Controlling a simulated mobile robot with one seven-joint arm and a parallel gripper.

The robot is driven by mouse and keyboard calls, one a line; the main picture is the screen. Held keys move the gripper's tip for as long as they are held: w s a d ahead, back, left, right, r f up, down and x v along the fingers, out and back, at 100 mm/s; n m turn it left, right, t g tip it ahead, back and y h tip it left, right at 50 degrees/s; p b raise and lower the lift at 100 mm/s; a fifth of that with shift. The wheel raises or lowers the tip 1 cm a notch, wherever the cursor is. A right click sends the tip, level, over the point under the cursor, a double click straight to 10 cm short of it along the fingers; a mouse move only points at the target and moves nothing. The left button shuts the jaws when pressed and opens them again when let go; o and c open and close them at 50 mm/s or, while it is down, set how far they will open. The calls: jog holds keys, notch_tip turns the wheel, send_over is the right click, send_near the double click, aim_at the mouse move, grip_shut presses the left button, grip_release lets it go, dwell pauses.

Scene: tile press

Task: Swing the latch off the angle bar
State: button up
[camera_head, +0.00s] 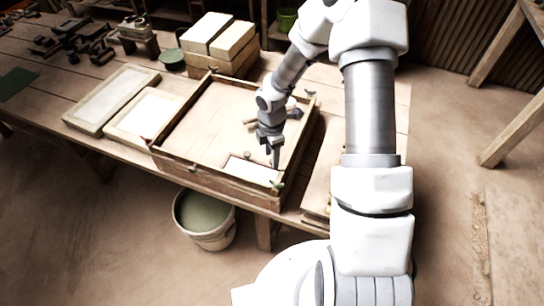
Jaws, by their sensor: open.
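A wooden press frame (213,189) with raised dark-edged sides stands on the table. Small latch-like pieces sit at its corners: a green one (278,185) at the near right, a reddish one (148,140) at the near left, and a dark one (310,93) at the far right. I cannot tell which is the latch on the angle bar, and the angle bar is not clearly distinguishable from the frame's edges. My gripper (275,161) points down over the near right part of the frame, above and behind the green piece. It is open, with nothing seen in it.
A pale panel (246,170) lies inside the frame near its front. Two framed tiles (112,97) lie to the left. Boxes (222,60) stand behind. A bucket (205,240) stands on the floor in front. Dark tools (84,38) lie at the far left.

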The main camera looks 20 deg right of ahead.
jog(key=shift+f, duration=0.5)
grip_shut()
